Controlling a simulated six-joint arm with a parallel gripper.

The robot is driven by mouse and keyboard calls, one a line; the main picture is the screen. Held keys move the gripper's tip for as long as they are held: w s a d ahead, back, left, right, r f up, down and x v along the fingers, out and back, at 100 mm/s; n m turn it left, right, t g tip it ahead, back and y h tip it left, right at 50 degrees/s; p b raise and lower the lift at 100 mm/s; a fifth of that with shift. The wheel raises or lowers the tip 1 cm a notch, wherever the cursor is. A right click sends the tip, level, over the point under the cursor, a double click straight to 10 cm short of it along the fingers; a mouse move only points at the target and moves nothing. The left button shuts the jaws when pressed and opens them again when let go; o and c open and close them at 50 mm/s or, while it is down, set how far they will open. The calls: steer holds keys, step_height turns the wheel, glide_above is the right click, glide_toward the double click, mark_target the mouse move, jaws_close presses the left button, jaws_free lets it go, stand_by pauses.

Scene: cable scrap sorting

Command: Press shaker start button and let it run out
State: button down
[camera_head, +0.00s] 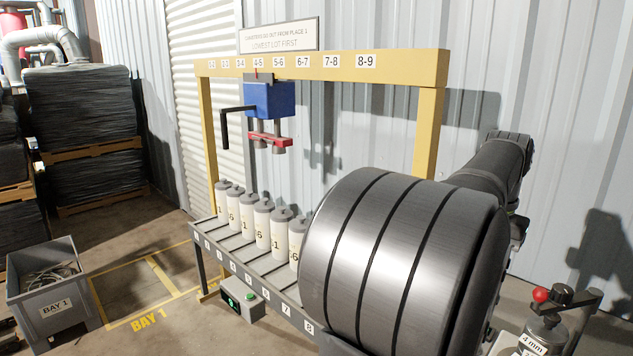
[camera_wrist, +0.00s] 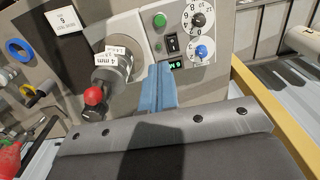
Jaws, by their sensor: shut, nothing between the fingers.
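In the wrist view, a light grey control panel (camera_wrist: 215,72) carries a round green button (camera_wrist: 160,20), a black rocker switch (camera_wrist: 172,44), two numbered dials and a small lit green display (camera_wrist: 176,66). I cannot read any label naming a start button. My gripper (camera_wrist: 164,68) shows as blue fingers, shut and empty, in front of the panel's lower part. Its tips appear below the round green button in the picture. I cannot tell whether they touch the panel. My gripper is hidden in the head view.
A metal canister marked 4 mm (camera_wrist: 110,72) with a red knob (camera_wrist: 93,96) stands left of my fingers. In the head view, several white canisters (camera_head: 262,227) stand on a rack under a yellow frame (camera_head: 205,130). A small box with a green button (camera_head: 249,296) sits below.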

stand_by(0.4)
step_height(320, 180, down, 13)
steer(key=s+m+t, duration=0.1)
steer(key=m+t, duration=0.8)
steer(key=m, duration=0.9)
steer(key=shift+s+m+h, duration=0.15)
steer(key=shift+m+h, duration=0.15)
steer(key=shift+m, duration=0.1)
steer(key=shift+f, duration=0.1)
steer(key=shift+f, duration=4.35)
steer(key=shift+f, duration=0.4)
